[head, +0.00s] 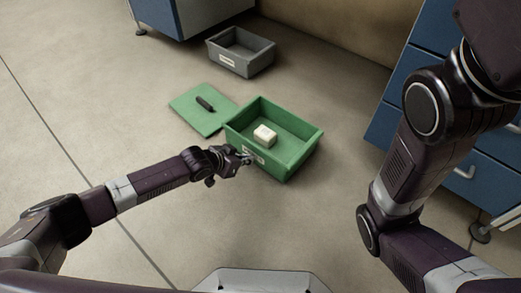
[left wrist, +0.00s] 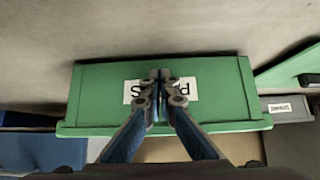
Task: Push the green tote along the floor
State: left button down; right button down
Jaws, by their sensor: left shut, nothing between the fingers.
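The green tote (head: 286,170) stands on the floor in the middle of the head view, open at the top, with a small whitish block (head: 265,134) inside. My left gripper (head: 250,158) is shut and empty at the tote's near left wall, by its white label. In the left wrist view the tote's green wall (left wrist: 215,77) fills the middle, and the shut fingertips (left wrist: 160,75) lie in front of the label. I cannot tell whether they touch the wall. My right arm shows at the right, but its gripper is out of view.
A green lid or board (head: 194,116) with a dark object (head: 204,103) on it lies beside the tote's left side. A grey tote (head: 241,67) stands farther back. Blue cabinets (head: 391,104) stand at the right and back. The floor (head: 110,130) at the left is clear.

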pick_arm(q)
jog(key=shift+w+d+f+b, duration=0.1)
jog(key=shift+w+d+b, duration=0.75)
jog(key=shift+w, duration=0.3)
jog(key=shift+w+d+b, duration=0.7)
jog(key=shift+w+d, duration=0.25)
jog(key=shift+w, duration=0.2)
jog(key=shift+w+d, duration=0.4)
jog(key=shift+w, duration=0.1)
